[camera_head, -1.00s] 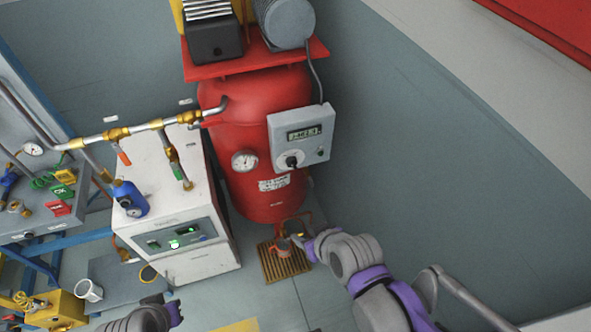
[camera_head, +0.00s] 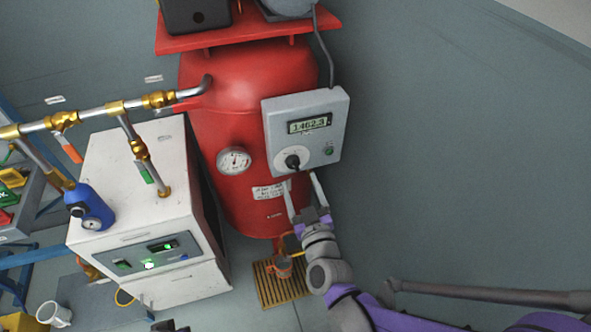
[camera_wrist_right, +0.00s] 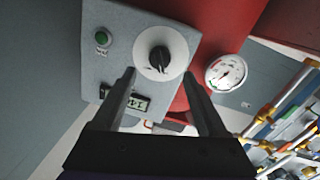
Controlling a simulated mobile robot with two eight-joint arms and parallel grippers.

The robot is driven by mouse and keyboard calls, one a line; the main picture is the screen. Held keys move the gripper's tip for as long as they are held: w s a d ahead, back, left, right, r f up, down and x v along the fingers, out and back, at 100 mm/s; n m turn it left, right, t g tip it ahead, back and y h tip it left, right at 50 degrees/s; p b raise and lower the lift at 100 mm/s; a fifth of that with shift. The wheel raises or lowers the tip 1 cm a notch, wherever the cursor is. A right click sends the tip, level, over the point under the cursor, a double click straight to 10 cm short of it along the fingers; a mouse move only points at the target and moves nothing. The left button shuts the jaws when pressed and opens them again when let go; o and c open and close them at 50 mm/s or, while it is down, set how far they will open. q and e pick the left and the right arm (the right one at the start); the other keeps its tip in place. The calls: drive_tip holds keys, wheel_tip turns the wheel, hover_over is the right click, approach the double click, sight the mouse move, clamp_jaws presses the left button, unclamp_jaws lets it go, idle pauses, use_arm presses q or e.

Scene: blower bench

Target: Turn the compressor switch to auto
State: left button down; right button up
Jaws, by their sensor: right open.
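The compressor switch (camera_head: 292,161) is a black rotary knob on a pale round dial, low on a grey control box (camera_head: 335,110) fixed to the red tank (camera_head: 245,75). In the right wrist view the knob (camera_wrist_right: 159,59) shows ahead, between the lines of the two fingers. My right gripper (camera_head: 303,185) is open and empty, just below the box. Its fingers point up toward the knob and appear apart from it. The dial markings are too small to read. Only a dark bit at the bottom edge may belong to my left arm; its jaws cannot be made out.
A display (camera_head: 310,125) and a green button (camera_head: 328,151) are on the same box. A pressure gauge (camera_head: 234,160) sits left on the tank. A white cabinet (camera_head: 130,170) with brass-fitted pipes stands left. The floor and wall at right are clear.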

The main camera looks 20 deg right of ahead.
sight(295, 168)
drive_tip(key=w, duration=0.6)
drive_tip(key=shift+d, duration=0.1)
clamp_jaws()
